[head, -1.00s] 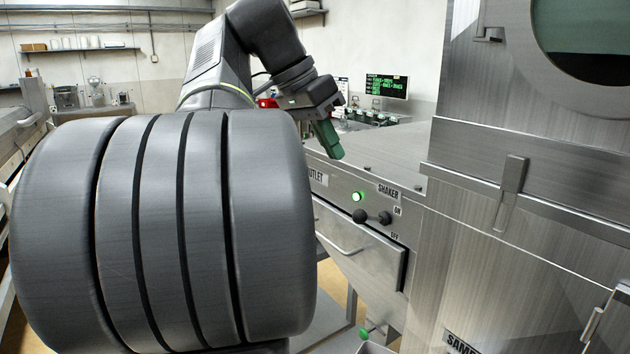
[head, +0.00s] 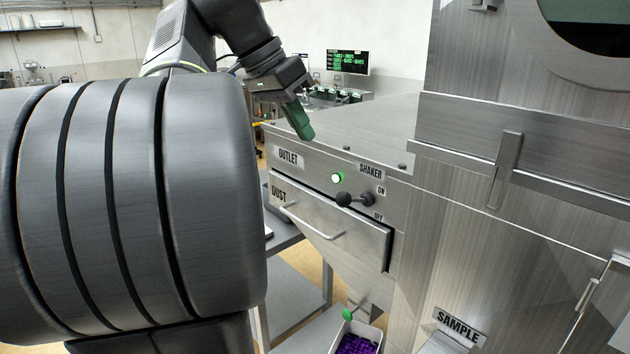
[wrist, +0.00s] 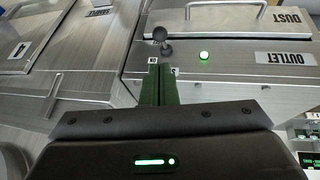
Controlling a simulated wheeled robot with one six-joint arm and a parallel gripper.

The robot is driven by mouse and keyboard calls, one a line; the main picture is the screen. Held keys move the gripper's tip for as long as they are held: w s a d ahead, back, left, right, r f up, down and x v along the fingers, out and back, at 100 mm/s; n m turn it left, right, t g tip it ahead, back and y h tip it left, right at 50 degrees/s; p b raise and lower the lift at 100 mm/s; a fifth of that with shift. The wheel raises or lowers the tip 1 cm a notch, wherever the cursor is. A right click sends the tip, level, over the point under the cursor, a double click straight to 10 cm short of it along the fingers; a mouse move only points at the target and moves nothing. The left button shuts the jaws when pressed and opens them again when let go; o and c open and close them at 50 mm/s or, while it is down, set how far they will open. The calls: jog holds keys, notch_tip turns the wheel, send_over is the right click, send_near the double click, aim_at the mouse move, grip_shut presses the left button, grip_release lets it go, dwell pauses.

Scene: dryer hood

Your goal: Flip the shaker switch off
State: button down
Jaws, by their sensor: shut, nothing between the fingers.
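The shaker switch (head: 355,199) is a black lever with ball ends on the steel front panel, under the SHAKER label, between the ON and OFF marks. It lies nearly level, its left ball toward the lit green lamp (head: 337,177). In the wrist view the switch (wrist: 162,44) shows just beyond the fingertips, with the lamp (wrist: 204,55) beside it. My gripper (head: 307,134) has green fingers, shut and empty, above and left of the switch in the head view. In the wrist view my gripper (wrist: 159,68) points toward the switch; I see no contact.
A DUST drawer (head: 325,225) with a bar handle is below the switch. A white bin (head: 357,338) with purple pieces stands lower down. The SAMPLE label (head: 459,326) is at lower right. A flat steel top (head: 355,125) lies behind the panel.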

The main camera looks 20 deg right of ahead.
aim_at(340, 194)
jog(key=x, duration=1.2)
jog(key=shift+f+p, duration=0.2)
jog(key=shift+p, duration=0.25)
jog(key=shift+s+d+f, duration=0.1)
notch_tip(340, 194, down, 8)
jog(key=a+m+t+h+b, duration=0.1)
jog(key=h+b, duration=0.7)
jog(key=b, duration=1.7)
jog(key=shift+s+a+t, duration=0.45)
jog(key=shift+a+t, duration=0.1)
jog(key=shift+t, duration=0.35)
jog(key=shift+r, duration=0.25)
jog(key=shift+r+p, duration=0.3)
jog(key=shift+r, duration=0.4)
